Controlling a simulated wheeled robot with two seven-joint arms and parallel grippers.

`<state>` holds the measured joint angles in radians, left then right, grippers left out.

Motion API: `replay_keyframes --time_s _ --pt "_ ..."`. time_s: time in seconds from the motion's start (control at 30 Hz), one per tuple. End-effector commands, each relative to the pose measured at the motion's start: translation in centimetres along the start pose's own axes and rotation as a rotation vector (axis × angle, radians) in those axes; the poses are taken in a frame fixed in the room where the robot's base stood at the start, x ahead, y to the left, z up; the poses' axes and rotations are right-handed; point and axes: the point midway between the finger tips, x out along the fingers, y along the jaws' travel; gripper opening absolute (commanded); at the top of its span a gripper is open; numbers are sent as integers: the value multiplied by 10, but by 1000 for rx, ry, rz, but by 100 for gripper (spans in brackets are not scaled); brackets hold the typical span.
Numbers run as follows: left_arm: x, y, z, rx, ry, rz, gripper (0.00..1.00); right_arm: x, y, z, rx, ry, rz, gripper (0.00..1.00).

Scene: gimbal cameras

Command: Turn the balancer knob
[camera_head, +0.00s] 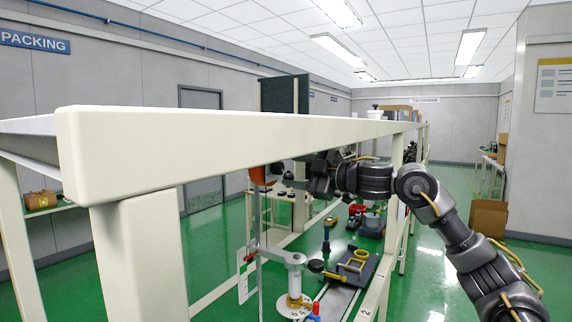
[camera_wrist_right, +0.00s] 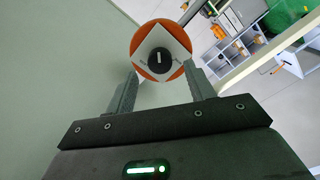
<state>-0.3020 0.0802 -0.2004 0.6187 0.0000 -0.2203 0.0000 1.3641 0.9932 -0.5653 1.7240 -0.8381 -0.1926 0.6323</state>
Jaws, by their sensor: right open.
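The balancer knob (camera_wrist_right: 159,60) is a small black knob with a white mark, on a white diamond plate over an orange disc. It shows in the right wrist view, at the top middle. In the head view only the orange balancer body (camera_head: 258,175) shows, under the shelf beam, with the knob itself hidden. My right gripper (camera_head: 283,178) reaches in from the right beside it. In the right wrist view the gripper's two fingers (camera_wrist_right: 160,78) are apart, with the orange disc beyond and between them. Nothing is held. My left gripper is out of view.
A thick cream beam (camera_head: 250,150) crosses in front, above my right gripper. A bench post (camera_head: 386,260) stands beside the arm. Below are a white cylindrical fixture (camera_head: 294,274) and a black tray with yellow parts (camera_head: 352,265). Green floor lies open to the right.

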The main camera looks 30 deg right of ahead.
Motion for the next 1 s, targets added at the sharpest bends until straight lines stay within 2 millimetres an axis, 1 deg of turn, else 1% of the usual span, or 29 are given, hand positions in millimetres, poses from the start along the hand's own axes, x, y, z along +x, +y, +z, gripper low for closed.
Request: replay_keyframes --time_s 0.03,0.1,0.23,0.37,0.57,0.6,0.93,1.0 --pt "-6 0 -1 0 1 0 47 8 2 -3 1 2 -1 54" --pt "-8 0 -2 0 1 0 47 18 2 -2 2 1 -1 54" --pt "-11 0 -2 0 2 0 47 29 1 -2 0 2 -1 54" --pt "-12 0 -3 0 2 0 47 33 -1 -1 -1 2 -1 54" --pt "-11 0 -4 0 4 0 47 34 -1 -1 -1 2 0 54" --pt "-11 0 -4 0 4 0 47 33 -1 -1 -1 2 0 52" --pt "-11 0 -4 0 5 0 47 33 0 -1 -1 2 0 9" --pt "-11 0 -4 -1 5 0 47 33 0 -1 -2 2 0 9"
